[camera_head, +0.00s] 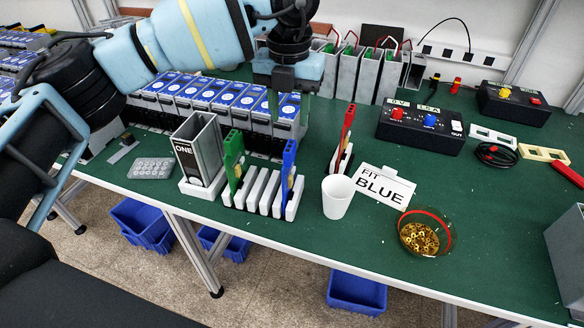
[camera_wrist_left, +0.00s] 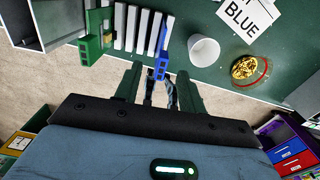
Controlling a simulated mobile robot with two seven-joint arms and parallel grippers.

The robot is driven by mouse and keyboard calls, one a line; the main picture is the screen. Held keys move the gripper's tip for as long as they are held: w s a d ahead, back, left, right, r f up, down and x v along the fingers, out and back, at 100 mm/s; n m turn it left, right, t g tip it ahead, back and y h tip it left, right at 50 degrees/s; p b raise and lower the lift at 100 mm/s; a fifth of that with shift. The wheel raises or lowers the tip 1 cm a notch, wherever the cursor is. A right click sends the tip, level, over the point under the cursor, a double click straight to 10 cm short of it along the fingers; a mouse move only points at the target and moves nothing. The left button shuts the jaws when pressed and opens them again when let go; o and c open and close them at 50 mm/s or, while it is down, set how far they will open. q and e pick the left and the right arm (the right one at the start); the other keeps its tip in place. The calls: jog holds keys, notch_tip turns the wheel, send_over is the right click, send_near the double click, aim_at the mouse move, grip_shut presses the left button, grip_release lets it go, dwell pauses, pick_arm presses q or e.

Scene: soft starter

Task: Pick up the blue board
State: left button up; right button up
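The blue board (camera_head: 288,165) stands upright in the right part of a white slotted rack (camera_head: 263,192) near the table's front edge. It also shows in the left wrist view (camera_wrist_left: 160,66), ahead of and between the fingertips. My left gripper (camera_head: 290,108) is above the blue board in the head view, with its fingers apart and nothing between them. The two open fingers show in the left wrist view (camera_wrist_left: 158,82). They appear apart from the board. The board's lower end is hidden in the rack. My right gripper is not in view.
A green board (camera_head: 233,160) stands in the rack's left part. A grey case marked ONE (camera_head: 188,165) is to the left. A red board (camera_head: 347,125), white cup (camera_head: 338,198), FIT BLUE card (camera_head: 382,187) and bowl of brass pieces (camera_head: 424,234) are to the right. Blue-labelled units stand behind.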

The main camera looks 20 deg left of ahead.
aim_at(291, 144)
pick_arm(q)
jog(key=shift+s+d+f, duration=0.1)
jog(key=shift+s+f, duration=0.2)
jog(key=shift+f, duration=0.2)
jog(key=shift+s+d+f, duration=0.1)
jog(key=shift+s+f, duration=0.15)
jog(key=shift+f, duration=0.2)
jog(key=shift+w+a+f, duration=0.1)
jog(key=shift+w+f, duration=0.1)
jog(key=shift+f, duration=0.05)
jog(key=shift+s+f, duration=0.15)
jog(key=shift+f, duration=0.1)
jog(key=shift+s+d+f+p, duration=0.1)
jog(key=shift+d+f+p, duration=0.05)
jog(key=shift+f, duration=1)
jog(key=shift+s+d+f+p, duration=0.1)
jog(key=shift+f+p, duration=0.05)
jog(key=shift+f, duration=0.95)
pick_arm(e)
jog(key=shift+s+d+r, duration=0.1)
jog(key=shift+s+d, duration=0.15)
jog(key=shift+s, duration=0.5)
pick_arm(q)
jog(key=shift+c, duration=0.4)
grip_shut()
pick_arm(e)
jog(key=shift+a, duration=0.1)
